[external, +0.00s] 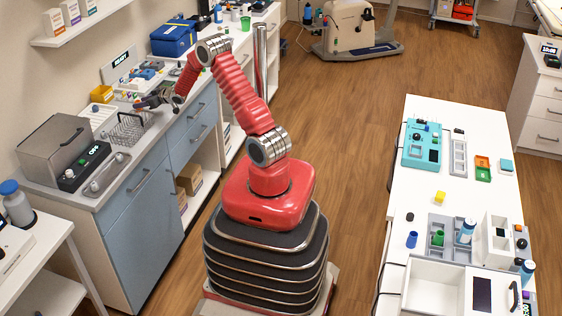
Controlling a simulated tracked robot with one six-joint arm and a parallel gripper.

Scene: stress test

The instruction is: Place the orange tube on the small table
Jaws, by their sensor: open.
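My gripper (148,102) is open at the end of my bent arm. It is over the left counter, just above and behind a wire rack (126,130). I cannot tell whether it touches anything. I cannot make out an orange tube; small coloured items (142,74) lie on the counter behind the gripper, too small to tell apart. A small white table (55,243) stands at the lower left, partly cut off by the frame; it may be the small table named in the task.
A yellow bin (102,94) and a blue case (173,38) are farther back. A long white table (405,210) with lab items is at right. The wooden floor (345,130) between is clear.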

